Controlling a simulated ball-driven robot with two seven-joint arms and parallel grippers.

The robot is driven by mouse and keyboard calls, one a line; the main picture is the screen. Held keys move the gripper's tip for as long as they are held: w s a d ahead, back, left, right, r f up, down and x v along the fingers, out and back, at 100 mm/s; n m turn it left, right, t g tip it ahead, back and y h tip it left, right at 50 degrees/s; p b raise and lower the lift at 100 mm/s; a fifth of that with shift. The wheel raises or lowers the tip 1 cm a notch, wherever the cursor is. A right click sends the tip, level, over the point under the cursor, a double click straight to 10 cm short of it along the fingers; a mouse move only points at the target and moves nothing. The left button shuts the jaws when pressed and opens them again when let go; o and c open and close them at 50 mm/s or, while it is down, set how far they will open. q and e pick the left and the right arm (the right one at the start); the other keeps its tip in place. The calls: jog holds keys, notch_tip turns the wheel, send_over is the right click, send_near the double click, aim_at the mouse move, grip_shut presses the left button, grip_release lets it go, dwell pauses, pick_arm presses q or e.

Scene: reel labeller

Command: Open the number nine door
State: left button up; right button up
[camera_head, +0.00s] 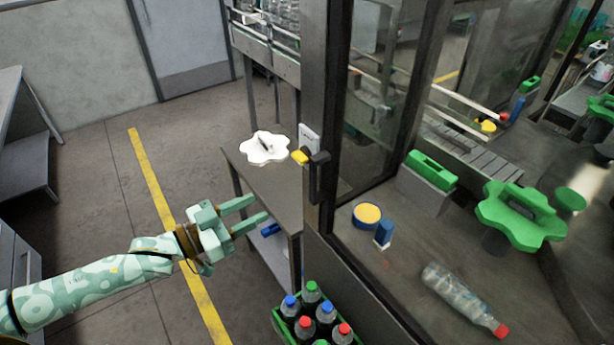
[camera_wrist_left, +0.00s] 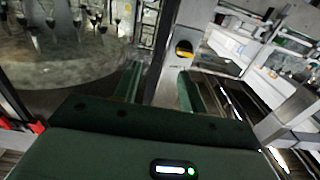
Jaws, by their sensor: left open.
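A glass door (camera_head: 373,101) with a dark metal frame stands right of centre in the head view; it looks closed. A dark handle (camera_head: 318,176) is on its frame post, with a yellow piece (camera_head: 300,157) beside it and a small pale plate (camera_head: 309,137) above. I cannot read a number nine. My left gripper (camera_head: 261,206) is open and empty, left of and lower in the picture than the handle, apart from it. In the left wrist view, a yellow and black fitting (camera_wrist_left: 184,50) shows beyond the open fingers (camera_wrist_left: 157,84). My right gripper is not in view.
A grey side table (camera_head: 268,180) with a white star-shaped part (camera_head: 265,147) stands beside the post. A green crate of bottles (camera_head: 312,318) is below. Behind the glass are green star wheels (camera_head: 520,217) and a lying bottle (camera_head: 458,295). Floor at left is clear.

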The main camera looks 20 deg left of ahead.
aim_at(311, 179)
pick_arm(q)
jog(key=p+x, duration=0.1)
jog(key=x, duration=1.2)
jog(key=shift+w+d, duration=0.1)
jog(key=shift+w, duration=0.2)
jog(key=shift+w+f, duration=0.1)
jog(key=shift+w, duration=0.1)
jog(key=shift+c, duration=0.3)
grip_shut()
